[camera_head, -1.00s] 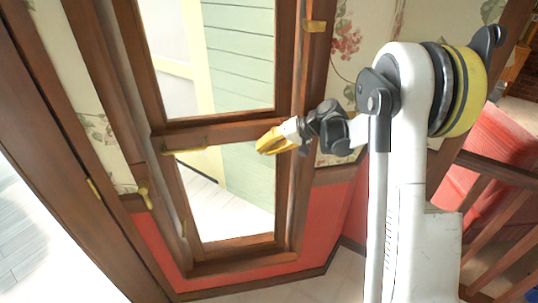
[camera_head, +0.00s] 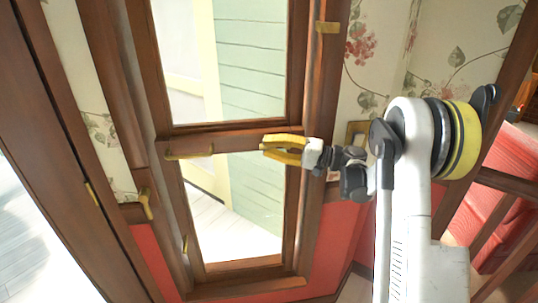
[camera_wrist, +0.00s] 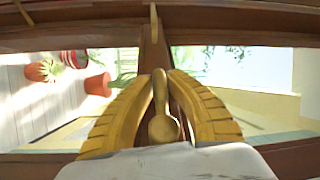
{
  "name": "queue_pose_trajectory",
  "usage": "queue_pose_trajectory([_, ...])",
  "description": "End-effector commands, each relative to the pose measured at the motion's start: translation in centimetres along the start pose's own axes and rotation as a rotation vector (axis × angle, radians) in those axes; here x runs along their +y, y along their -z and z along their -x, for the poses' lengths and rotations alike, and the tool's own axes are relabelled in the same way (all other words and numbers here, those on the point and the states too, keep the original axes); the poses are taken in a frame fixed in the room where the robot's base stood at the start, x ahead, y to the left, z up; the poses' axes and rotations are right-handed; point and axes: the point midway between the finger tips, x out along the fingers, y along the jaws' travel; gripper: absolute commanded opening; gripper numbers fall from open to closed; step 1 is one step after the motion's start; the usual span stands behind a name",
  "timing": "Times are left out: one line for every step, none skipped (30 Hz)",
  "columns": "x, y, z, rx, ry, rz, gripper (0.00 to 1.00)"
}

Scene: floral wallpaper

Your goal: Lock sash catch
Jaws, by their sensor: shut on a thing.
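The window (camera_head: 245,136) has a brown wooden frame with an upper and a lower pane, split by a cross rail. My gripper (camera_head: 264,144) reaches in from the right at this rail, its yellow fingers pointing left. In the wrist view a brass catch with a rounded knob (camera_wrist: 163,128) sits between my two yellow fingers (camera_wrist: 163,78), which are closed in around it. In the head view my fingers hide this catch. Whether it is locked cannot be told.
Another brass fitting (camera_head: 190,153) is on the left part of the rail. A brass piece (camera_head: 328,27) is on the right frame, and a brass handle (camera_head: 146,203) is at the left. Floral wallpaper and a red lower wall flank the window. Potted plants (camera_wrist: 97,84) show outside.

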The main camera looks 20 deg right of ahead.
Motion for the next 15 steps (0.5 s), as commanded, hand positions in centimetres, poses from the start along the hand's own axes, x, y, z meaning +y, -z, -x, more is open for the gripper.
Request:
queue_pose_trajectory([0.06,0.02,-0.07,0.004,0.018,-0.008,0.0])
queue_pose_trajectory([-0.01,0.03,-0.08,0.006,0.026,-0.012,0.0])
queue_pose_trajectory([-0.13,0.05,-0.09,0.009,0.038,-0.016,0.0])
queue_pose_trajectory([-0.21,0.07,-0.09,0.01,0.046,-0.019,0.0])
queue_pose_trajectory([-0.26,0.08,-0.1,0.012,0.051,-0.021,0.0])
queue_pose_trajectory([-0.34,0.09,-0.11,0.013,0.058,-0.024,0.0])
queue_pose_trajectory([-0.4,0.1,-0.11,0.014,0.063,-0.026,0.0])
queue_pose_trajectory([-0.46,0.12,-0.11,0.015,0.067,-0.028,0.0])
queue_pose_trajectory([-0.53,0.13,-0.11,0.016,0.071,-0.029,0.0])
queue_pose_trajectory([-0.57,0.14,-0.12,0.016,0.074,-0.03,0.0])
queue_pose_trajectory([-0.6,0.15,-0.12,0.017,0.076,-0.031,0.0])
queue_pose_trajectory([-0.64,0.17,-0.12,0.017,0.077,-0.032,0.0])
queue_pose_trajectory([-0.67,0.18,-0.12,0.018,0.078,-0.032,0.0])
queue_pose_trajectory([-0.69,0.19,-0.12,0.018,0.079,-0.032,0.0])
queue_pose_trajectory([-0.71,0.2,-0.12,0.018,0.079,-0.032,0.0])
